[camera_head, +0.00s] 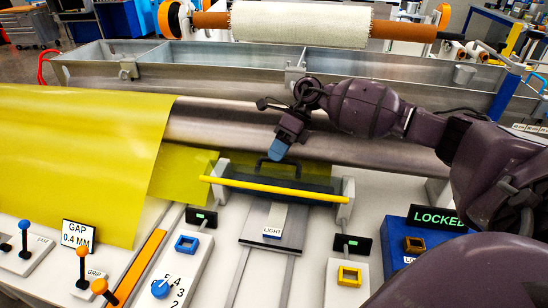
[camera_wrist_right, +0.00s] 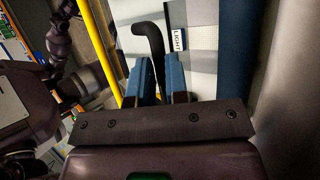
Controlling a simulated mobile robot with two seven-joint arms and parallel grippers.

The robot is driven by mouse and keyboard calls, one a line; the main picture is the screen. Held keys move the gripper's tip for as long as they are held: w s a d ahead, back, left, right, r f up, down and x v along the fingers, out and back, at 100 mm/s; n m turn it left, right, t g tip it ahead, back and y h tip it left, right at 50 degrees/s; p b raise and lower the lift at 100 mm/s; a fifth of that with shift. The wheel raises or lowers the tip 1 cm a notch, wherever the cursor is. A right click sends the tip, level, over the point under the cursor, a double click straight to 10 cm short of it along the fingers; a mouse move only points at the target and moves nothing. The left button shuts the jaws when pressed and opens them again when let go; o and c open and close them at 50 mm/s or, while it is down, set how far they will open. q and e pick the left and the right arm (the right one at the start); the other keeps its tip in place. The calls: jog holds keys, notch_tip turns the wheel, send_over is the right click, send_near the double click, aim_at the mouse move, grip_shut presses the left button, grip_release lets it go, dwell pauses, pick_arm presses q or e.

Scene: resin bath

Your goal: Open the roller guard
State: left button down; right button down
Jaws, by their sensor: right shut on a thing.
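The roller guard (camera_head: 322,187) is a dark, see-through panel between two grey end brackets, in front of the steel roller (camera_head: 225,125). A yellow bar (camera_head: 270,188) runs along its front. A black handle (camera_head: 299,170) stands on the guard and shows as a curved black bar in the wrist view (camera_wrist_right: 148,40). My right gripper (camera_head: 278,152), with blue fingers, is at the handle from above and behind. In the wrist view its fingers (camera_wrist_right: 160,75) are on both sides of the handle's lower end, shut on it. My left gripper is not in view.
A yellow sheet (camera_head: 80,140) covers the left of the roller. A blue box with a LOCKED sign (camera_head: 438,218) stands at right. Button boxes (camera_head: 349,277) and levers (camera_head: 83,262) stand in front. A metal trough (camera_head: 220,75) lies behind.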

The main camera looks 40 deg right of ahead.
jog(key=shift+w+d+f, duration=0.15)
jog(key=shift+d+f, duration=0.15)
jog(key=shift+f, duration=0.05)
jog(key=c, duration=1.1)
grip_release()
jog(key=shift+f, duration=0.1)
jog(key=shift+r, duration=0.2)
jog(key=v, duration=1)
jog(key=shift+d+r, duration=0.2)
jog(key=shift+r, duration=0.1)
